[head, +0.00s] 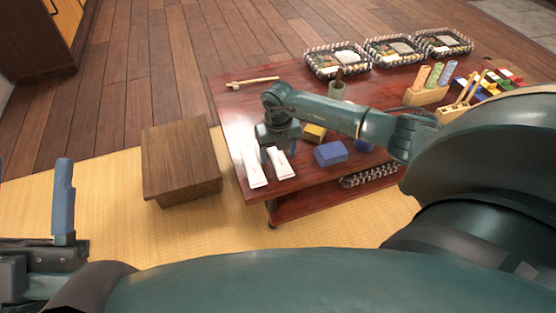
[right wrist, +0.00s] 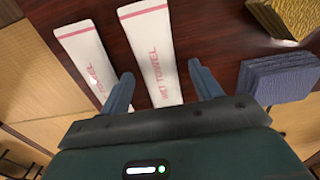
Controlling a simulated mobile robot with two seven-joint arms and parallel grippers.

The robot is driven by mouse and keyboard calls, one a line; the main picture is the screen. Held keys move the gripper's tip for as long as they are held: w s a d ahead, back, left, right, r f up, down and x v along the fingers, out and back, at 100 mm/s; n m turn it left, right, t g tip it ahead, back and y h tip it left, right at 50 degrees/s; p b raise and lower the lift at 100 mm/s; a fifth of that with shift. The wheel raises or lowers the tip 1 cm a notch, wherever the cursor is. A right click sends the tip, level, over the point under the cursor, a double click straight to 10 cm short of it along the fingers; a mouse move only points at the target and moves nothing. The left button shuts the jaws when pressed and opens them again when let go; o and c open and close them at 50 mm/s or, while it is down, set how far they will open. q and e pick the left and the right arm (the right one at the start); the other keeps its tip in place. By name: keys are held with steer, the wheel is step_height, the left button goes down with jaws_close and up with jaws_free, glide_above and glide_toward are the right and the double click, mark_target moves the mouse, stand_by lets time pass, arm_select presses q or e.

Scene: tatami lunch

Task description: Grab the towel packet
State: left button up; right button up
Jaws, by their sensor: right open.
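Two white towel packets with pink stripes lie side by side on the low red-brown table (head: 232,106). In the head view they are the left packet (head: 253,170) and the right packet (head: 280,165). My right gripper (head: 279,152) is open above their far ends. In the right wrist view, the right packet (right wrist: 150,55) lies between the spread fingers (right wrist: 162,85). The left packet (right wrist: 88,62) lies outside the left finger, close to it. I cannot tell whether the fingers touch a packet. My left gripper (head: 62,210) shows partly at the left edge, away from the table, with one finger visible.
A blue folded stack (head: 330,153) and a yellow block (head: 314,133) lie right of the packets. Behind are a dark green cup (head: 336,90), wooden holders (head: 426,94) and several lunch trays (head: 336,60). A wooden stool (head: 178,160) stands left of the table.

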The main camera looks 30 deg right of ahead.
steer(key=c, duration=1)
